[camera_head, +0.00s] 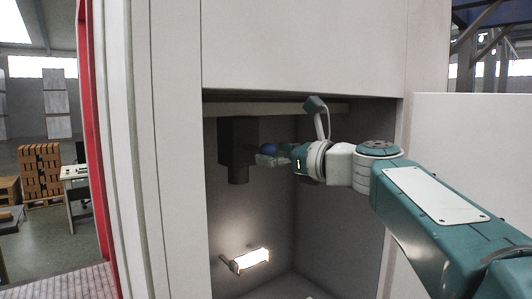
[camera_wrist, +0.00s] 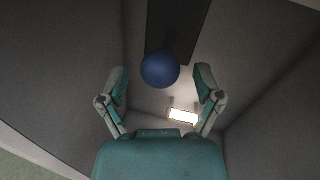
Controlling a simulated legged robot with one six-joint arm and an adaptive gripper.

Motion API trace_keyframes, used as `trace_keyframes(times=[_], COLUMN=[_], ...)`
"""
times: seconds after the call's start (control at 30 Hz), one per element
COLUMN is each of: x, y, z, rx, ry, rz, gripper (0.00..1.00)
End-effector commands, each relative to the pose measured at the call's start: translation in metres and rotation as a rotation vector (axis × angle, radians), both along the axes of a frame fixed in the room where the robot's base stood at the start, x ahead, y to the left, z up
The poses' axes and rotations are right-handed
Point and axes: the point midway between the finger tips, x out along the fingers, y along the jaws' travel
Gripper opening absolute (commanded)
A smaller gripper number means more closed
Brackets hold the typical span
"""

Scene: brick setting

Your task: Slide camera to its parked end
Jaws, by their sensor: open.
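The camera (camera_head: 238,142) is a dark box with a short round lens barrel pointing down. It hangs under a pale horizontal rail (camera_head: 285,108) inside the recess. A blue ball-shaped knob (camera_head: 268,150) sits on its right side. In the wrist view the blue knob (camera_wrist: 160,70) is in front of the dark camera body (camera_wrist: 178,28). My gripper (camera_head: 270,158) is close to the knob from the right. In the wrist view my gripper (camera_wrist: 161,80) is open, with one finger on each side of the knob and visible gaps to both.
A lit lamp (camera_head: 250,260) is on the recess wall below the camera, and also shows in the wrist view (camera_wrist: 183,116). White panels frame the recess, with an open door panel (camera_head: 475,150) at right. Stacked bricks (camera_head: 40,172) and a desk (camera_head: 76,172) stand far left.

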Motion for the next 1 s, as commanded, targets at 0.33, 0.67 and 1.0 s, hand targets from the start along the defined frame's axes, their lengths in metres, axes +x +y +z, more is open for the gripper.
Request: trace_keyframes(times=[0.33, 0.67, 1.0], x=[0.01, 0.01, 0.018], y=[0.011, 0.011, 0.0], z=[0.0, 0.0, -0.001], rx=[-0.001, -0.001, 0.0], ry=[0.0, 0.0, 0.001], rz=[-0.001, 0.0, -0.003], gripper=[0.84, 0.0, 0.0])
